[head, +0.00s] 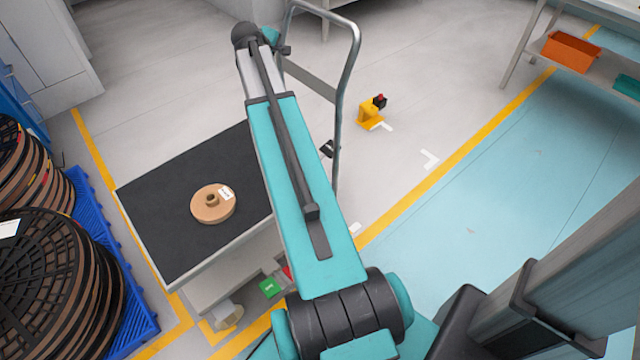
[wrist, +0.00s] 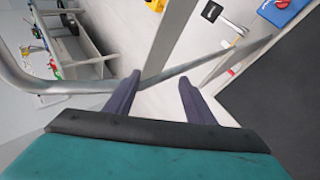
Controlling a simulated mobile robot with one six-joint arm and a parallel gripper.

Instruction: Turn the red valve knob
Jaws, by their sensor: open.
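Two red parts show, and I cannot tell which is the valve knob. In the wrist view, a red round part (wrist: 282,3) sits on a blue box at the top right, cut by the frame edge. In the head view, a small red part (head: 380,97) tops a black piece at a yellow block on the floor, right of the cart handle. My gripper (wrist: 156,88) is open and empty in the wrist view, well apart from the blue box. A grey metal tube crosses beyond its fingers. In the head view my arm's far end hides the fingers.
A dark-topped cart (head: 150,220) carries a tan spool (head: 212,204); its tubular handle (head: 350,70) rises close beside my arm. Black reels (head: 45,280) stand on a blue pallet at left. A shelf with an orange bin (head: 570,52) is at top right. Floor to the right is clear.

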